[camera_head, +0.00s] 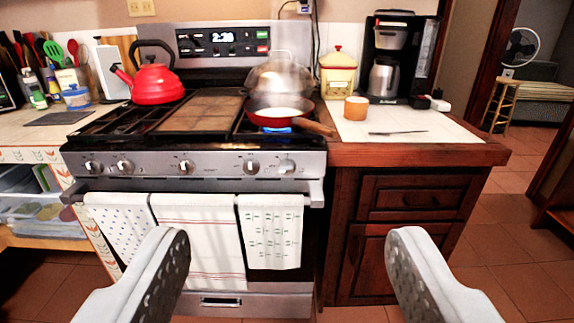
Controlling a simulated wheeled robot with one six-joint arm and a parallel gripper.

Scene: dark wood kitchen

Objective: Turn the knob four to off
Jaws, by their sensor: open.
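The stove (200,215) stands ahead, left of centre, with a row of several silver knobs on its front panel. Counted from the left, the fourth knob (251,167) is right of the panel's middle, and its pointer looks roughly upright. The fifth knob (286,167) is at the right end and looks turned differently. A blue flame (278,130) shows under the red pan (283,116) at the right front burner. My gripper (288,242) is open and empty, its two fingers wide apart, low in the view and well short of the knobs.
Towels (270,230) hang on the oven handle below the knobs. The pan's wooden handle (312,128) points right over the counter edge. A red kettle (152,82) sits at the back left. Wooden drawers (412,199) stand right of the stove.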

